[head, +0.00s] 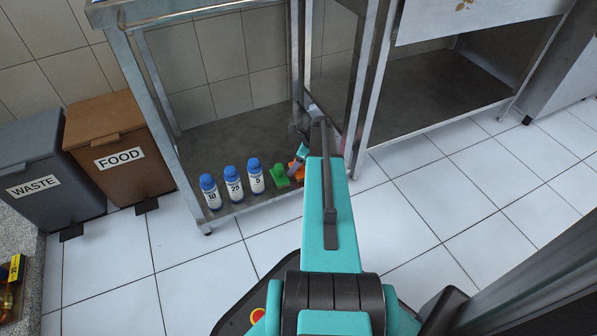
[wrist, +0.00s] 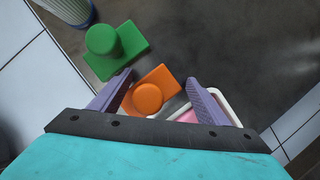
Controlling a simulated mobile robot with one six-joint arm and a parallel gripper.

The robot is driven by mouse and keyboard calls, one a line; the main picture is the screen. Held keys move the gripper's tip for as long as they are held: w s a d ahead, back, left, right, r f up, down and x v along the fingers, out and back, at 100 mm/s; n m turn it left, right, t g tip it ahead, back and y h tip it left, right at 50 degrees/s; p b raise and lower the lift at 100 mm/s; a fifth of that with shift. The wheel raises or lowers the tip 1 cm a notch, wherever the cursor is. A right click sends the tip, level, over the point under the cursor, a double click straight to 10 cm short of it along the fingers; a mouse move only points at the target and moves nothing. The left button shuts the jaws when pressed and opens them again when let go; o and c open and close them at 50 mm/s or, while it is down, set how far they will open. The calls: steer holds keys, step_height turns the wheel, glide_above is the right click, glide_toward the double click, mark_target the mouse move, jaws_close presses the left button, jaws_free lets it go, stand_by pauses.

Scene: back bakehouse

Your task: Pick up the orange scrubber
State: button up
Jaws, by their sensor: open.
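The orange scrubber (wrist: 148,96) has a flat block base and a round knob. In the wrist view it lies on the dark shelf between the fingers of my open gripper (wrist: 157,88). I cannot tell whether the fingers touch it. In the head view only a bit of the orange scrubber (head: 295,168) shows at the gripper on the low shelf, the rest hidden by my arm. A green scrubber (wrist: 118,48) of the same shape lies just left of the orange one, outside the fingers; it also shows in the head view (head: 281,176).
A white-rimmed tray with something pink (wrist: 217,105) lies right of the orange scrubber, partly behind the right finger. Several blue-capped bottles (head: 233,184) stand left of the green scrubber. Metal table legs (head: 380,75) rise close to my arm. Bins (head: 115,150) stand at left.

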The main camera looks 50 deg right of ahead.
stand_by(0.5)
steer(key=c, duration=1.2)
